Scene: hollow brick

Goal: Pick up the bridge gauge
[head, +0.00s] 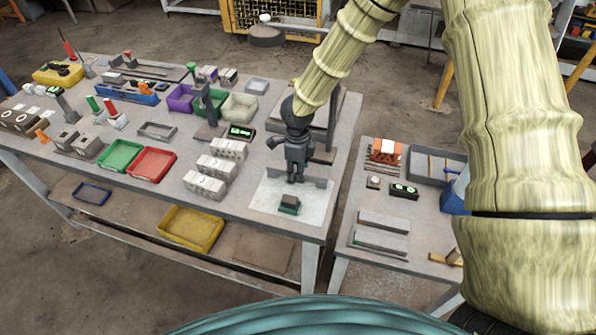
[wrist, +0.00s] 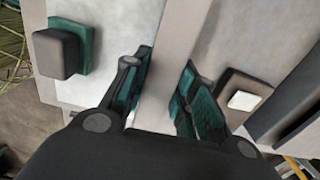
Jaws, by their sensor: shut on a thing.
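The bridge gauge looks to be the long pale grey bar (head: 316,183) at the white plate (head: 262,205) on the right end of the main bench. The bar (wrist: 177,40) also runs between the fingers in the wrist view. My gripper (head: 293,181) points down and is shut on the bar near its middle. In the wrist view its teal-padded fingers (wrist: 160,98) flank the bar. The head view hides part of the bar behind the fingers. I cannot tell whether the bar rests on the plate or is lifted clear.
A dark block with a teal base (head: 289,204) sits in front of the bar. Hollow grey bricks (head: 212,174) stand to the left. A black box with a green display (head: 240,132) and a post stand (head: 322,148) are behind. A side table (head: 360,220) is on the right.

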